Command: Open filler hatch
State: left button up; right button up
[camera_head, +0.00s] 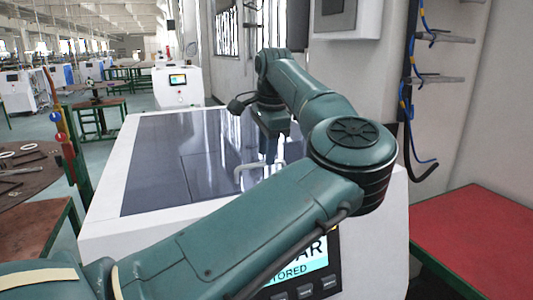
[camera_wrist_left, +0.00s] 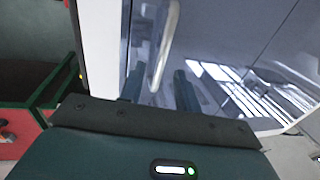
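The generator is a white cabinet (camera_head: 100,217) with a glossy dark top (camera_head: 160,165). The filler hatch appears to be a panel of this top, marked by thin seams; it lies flat and looks shut. A pale bar handle (camera_head: 246,172) stands on it, also in the left wrist view (camera_wrist_left: 165,42). My left gripper (camera_head: 270,152) points down over the top beside the handle. In the left wrist view its two fingers (camera_wrist_left: 159,92) are apart, with the handle's near end between them. I see no clear contact. My right gripper is out of view.
My left arm crosses the cabinet's front and partly covers a lit display (camera_head: 303,262). A red-topped table (camera_head: 480,245) stands at the right, near a wall with cables and pegs (camera_head: 440,78). A brown round table (camera_head: 30,175) is at the left.

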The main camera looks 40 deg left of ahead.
pick_arm(q)
jog(key=shift+w+a+f, duration=0.1)
jog(key=shift+a+f, duration=0.05)
jog(key=shift+f, duration=0.7)
jog(key=shift+c, duration=0.3)
grip_shut()
